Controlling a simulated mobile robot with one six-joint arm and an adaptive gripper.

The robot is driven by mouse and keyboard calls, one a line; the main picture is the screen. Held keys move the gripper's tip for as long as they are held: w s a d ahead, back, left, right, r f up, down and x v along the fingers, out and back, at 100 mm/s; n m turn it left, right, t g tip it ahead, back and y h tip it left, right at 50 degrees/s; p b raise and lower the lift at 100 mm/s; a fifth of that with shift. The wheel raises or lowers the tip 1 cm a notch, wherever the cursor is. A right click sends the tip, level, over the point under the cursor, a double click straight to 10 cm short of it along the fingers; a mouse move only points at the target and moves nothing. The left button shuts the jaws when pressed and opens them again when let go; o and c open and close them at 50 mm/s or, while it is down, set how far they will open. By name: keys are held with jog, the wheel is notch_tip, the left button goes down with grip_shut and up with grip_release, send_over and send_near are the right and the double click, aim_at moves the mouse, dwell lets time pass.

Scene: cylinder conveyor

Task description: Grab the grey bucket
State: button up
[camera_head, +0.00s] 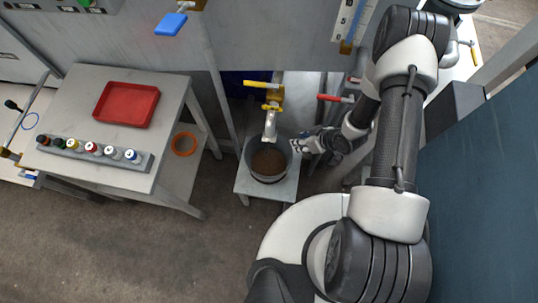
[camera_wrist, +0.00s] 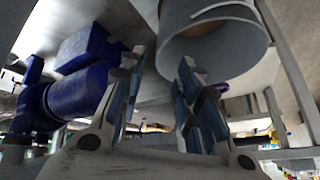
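The grey bucket (camera_head: 270,180) stands on a small grey stand below a tap, with something brown inside it. In the wrist view the bucket (camera_wrist: 225,46) fills the top centre-right, just ahead of the fingers. My gripper (camera_head: 297,145) is at the right side of the bucket's rim in the head view, very close to it; I cannot tell whether it touches. In the wrist view my gripper (camera_wrist: 163,68) has its two fingers apart with nothing between them.
The small stand (camera_head: 248,187) carries the bucket. The tap with yellow handles (camera_head: 271,98) hangs over the bucket. A red-handled valve (camera_head: 335,98) is close above my gripper. At left, a table holds a red tray (camera_head: 127,105) and a rack of small bottles (camera_head: 120,164). Blue equipment (camera_wrist: 75,90) shows in the wrist view.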

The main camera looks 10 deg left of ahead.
jog(key=b+x, duration=0.2)
jog(key=x, duration=0.6)
jog(key=shift+f+b, duration=0.2)
jog(key=shift+b, duration=0.15)
jog(key=b+x, duration=0.3)
jog(key=x, duration=0.2)
jog(key=shift+s+f, duration=0.15)
jog(key=shift+f, duration=0.15)
jog(key=shift+r, duration=0.1)
jog(key=shift+c, duration=0.3)
grip_shut()
